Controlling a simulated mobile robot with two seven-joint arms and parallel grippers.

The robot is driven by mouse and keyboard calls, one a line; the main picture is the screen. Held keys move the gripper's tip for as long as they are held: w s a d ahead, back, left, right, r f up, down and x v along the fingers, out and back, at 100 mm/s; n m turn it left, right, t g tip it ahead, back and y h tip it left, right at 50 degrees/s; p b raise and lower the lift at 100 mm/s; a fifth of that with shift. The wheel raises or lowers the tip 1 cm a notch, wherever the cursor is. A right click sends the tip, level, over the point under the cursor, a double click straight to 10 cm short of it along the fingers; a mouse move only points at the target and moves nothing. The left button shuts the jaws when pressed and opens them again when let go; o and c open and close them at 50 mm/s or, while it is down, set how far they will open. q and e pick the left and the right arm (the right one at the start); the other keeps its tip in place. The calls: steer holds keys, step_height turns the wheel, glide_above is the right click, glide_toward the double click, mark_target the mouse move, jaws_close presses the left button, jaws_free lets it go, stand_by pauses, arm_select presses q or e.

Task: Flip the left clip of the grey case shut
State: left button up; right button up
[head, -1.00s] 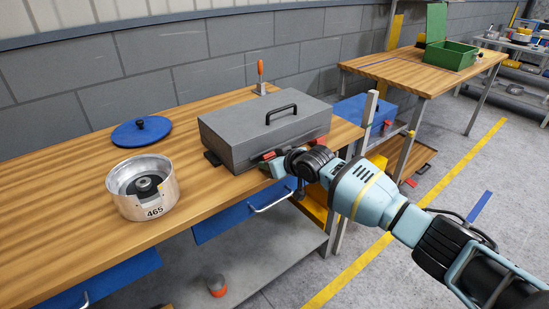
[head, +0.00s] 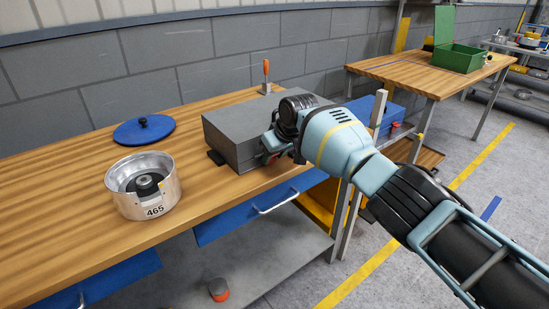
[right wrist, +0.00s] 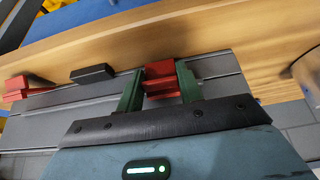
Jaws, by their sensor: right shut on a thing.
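The grey case (head: 235,140) sits with its lid down near the front edge of the wooden workbench. In the right wrist view, the green fingers of my right gripper (right wrist: 160,82) are closed around a red clip (right wrist: 160,74). A bit of this left clip (head: 269,158) shows in the head view. The other red clip (right wrist: 18,88) is free at the left of the wrist view. Whether the held clip lies flat is unclear. My left gripper is out of view.
A metal clutch housing (head: 144,190) marked 465 and a blue round lid (head: 144,130) stand on the bench left of the case. An orange-handled tool (head: 266,75) stands behind it. A green box (head: 456,56) is on the far table.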

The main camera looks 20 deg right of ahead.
stand_by(0.6)
steer(key=o, duration=1)
steer(key=shift+a, duration=0.1)
steer(key=shift+s+r, duration=0.15)
steer(key=shift+r, duration=0.4)
steer(key=p+v, duration=0.2)
steer(key=v, duration=0.4)
steer(key=shift+s+r, duration=0.2)
steer(key=shift+r, duration=0.1)
